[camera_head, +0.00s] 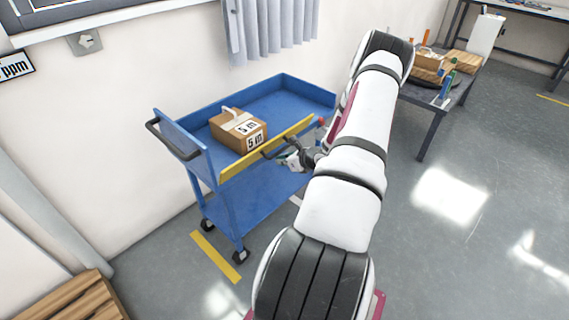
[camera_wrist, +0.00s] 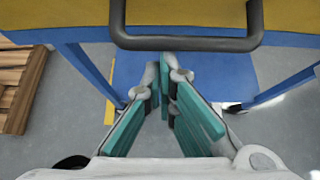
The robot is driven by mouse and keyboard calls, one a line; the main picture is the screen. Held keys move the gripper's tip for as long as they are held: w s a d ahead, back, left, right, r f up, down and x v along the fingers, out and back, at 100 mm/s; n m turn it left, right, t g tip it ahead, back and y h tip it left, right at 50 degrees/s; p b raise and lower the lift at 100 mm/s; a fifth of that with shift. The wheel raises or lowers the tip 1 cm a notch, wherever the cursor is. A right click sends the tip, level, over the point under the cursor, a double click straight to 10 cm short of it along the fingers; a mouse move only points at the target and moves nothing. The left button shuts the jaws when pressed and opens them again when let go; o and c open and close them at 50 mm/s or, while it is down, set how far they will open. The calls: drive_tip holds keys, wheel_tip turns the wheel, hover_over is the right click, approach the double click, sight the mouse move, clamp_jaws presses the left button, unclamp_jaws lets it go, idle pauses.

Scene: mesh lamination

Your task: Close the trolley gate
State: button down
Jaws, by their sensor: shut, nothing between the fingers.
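The blue trolley (camera_head: 245,199) stands against the wall, with an upper tray and a lower shelf. Its yellow gate (camera_head: 235,167) runs along the front side of the upper tray and looks raised, roughly in line with the tray's edge; I cannot tell whether it is fully shut. A dark handle (camera_head: 274,152) sticks out from the gate. In the wrist view the gate (camera_wrist: 190,14) spans the top and its handle (camera_wrist: 187,43) crosses above the fingers. My gripper (camera_wrist: 167,80) is shut and empty, just below the handle; contact is unclear. The head view partly hides my gripper (camera_head: 299,159).
A cardboard box (camera_head: 229,137) marked "5 m" sits in the upper tray. A push handle (camera_head: 169,143) is on the trolley's left end. A dark table (camera_head: 437,108) with wooden items stands at right. A wooden pallet (camera_head: 84,303) lies at lower left. Floor at right is clear.

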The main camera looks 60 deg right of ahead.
sight(276, 154)
drive_tip(key=shift+w+d+r+g+y, duration=0.1)
drive_tip(key=shift+w+r+g, duration=0.15)
drive_tip(key=shift+r+g, duration=0.2)
drive_tip(key=shift+w+r+g+y, duration=0.1)
drive_tip(key=shift+w+r+g, duration=0.25)
drive_tip(key=shift+r, duration=0.2)
drive_tip(key=shift+w+d+r+g+y, duration=0.1)
drive_tip(key=shift+w+r+g, duration=0.1)
drive_tip(key=shift+r+g, duration=0.25)
drive_tip(key=shift+r, duration=0.1)
